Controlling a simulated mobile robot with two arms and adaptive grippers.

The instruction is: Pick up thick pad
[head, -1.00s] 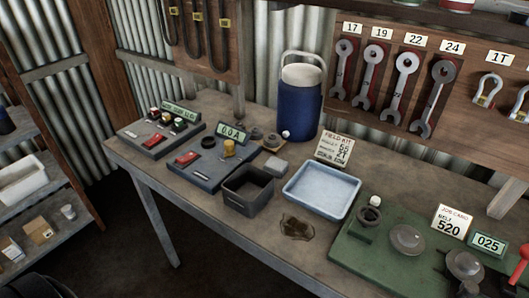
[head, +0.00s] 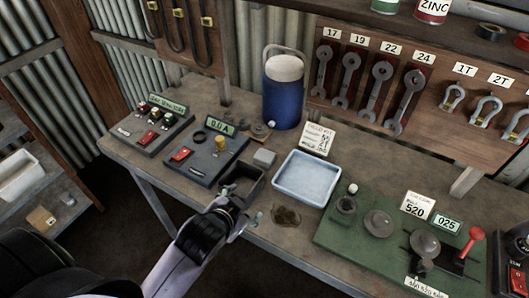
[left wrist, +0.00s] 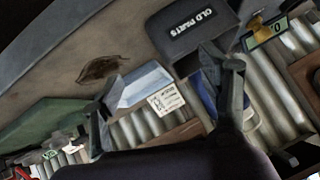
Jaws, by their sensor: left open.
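A small light grey block (head: 264,158), the likeliest thick pad, lies on the bench just behind the dark open bin (head: 254,190). I cannot confirm that it is the pad. My left gripper (head: 240,208) is open and empty, at the bin's front edge and apart from the block. In the left wrist view, the open fingers (left wrist: 160,72) spread below the bin marked OLD PARTS (left wrist: 190,28). I cannot pick out the block there; a finger may hide it. My right gripper is not in view.
A pale blue tray (head: 306,178) stands right of the bin, with a dark stain (head: 286,215) in front. A blue cooler (head: 283,95) stands behind.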

